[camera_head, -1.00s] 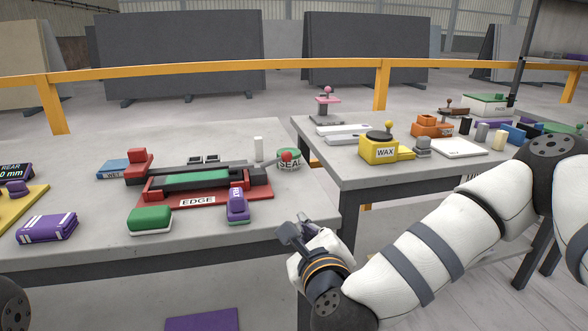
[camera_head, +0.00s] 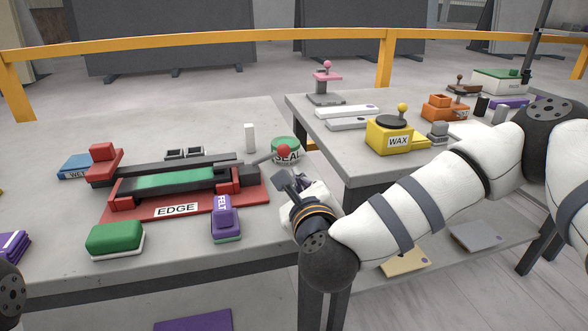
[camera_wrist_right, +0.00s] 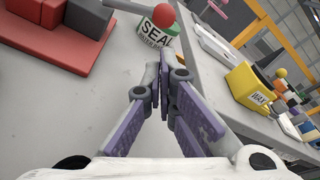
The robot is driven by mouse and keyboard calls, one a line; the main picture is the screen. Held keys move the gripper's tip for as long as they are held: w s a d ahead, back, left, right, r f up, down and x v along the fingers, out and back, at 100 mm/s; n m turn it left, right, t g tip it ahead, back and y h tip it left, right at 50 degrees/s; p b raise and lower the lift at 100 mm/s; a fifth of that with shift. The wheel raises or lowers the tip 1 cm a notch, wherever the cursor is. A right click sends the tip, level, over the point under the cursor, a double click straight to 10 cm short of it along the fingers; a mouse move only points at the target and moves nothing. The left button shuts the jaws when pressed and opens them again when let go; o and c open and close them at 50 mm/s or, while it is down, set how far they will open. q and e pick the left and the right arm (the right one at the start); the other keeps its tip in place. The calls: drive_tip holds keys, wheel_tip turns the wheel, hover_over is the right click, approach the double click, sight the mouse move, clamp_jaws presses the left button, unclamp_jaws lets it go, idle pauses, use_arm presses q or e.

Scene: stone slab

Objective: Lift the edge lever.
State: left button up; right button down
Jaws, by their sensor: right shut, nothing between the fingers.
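The edge lever is a grey bar with a red ball knob (camera_head: 283,151) at the right end of the red EDGE fixture (camera_head: 240,203). The knob also shows in the right wrist view (camera_wrist_right: 164,15), in front of the SEAL tin (camera_wrist_right: 153,38). My right gripper (camera_head: 282,181) is just below and in front of the knob, apart from it, by the table's right edge. In the right wrist view its purple-padded fingers (camera_wrist_right: 163,85) are shut with nothing between them. My left gripper is not in view.
The SEAL tin (camera_head: 285,148) stands right behind the knob. A purple FELT block (camera_head: 225,220) and a green block (camera_head: 115,240) sit in front of the fixture. A second table with a yellow WAX box (camera_head: 392,136) is to the right, across a gap.

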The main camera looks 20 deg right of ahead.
sight(270, 155)
drive_tip(key=x, duration=0.6)
drive_tip(key=shift+w+f+b, duration=0.1)
drive_tip(key=shift+w+b, duration=0.05)
drive_tip(key=shift+b, duration=0.15)
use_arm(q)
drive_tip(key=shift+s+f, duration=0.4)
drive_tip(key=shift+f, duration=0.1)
use_arm(e)
drive_tip(key=shift+w+d, duration=0.1)
drive_tip(key=shift+w, duration=0.4)
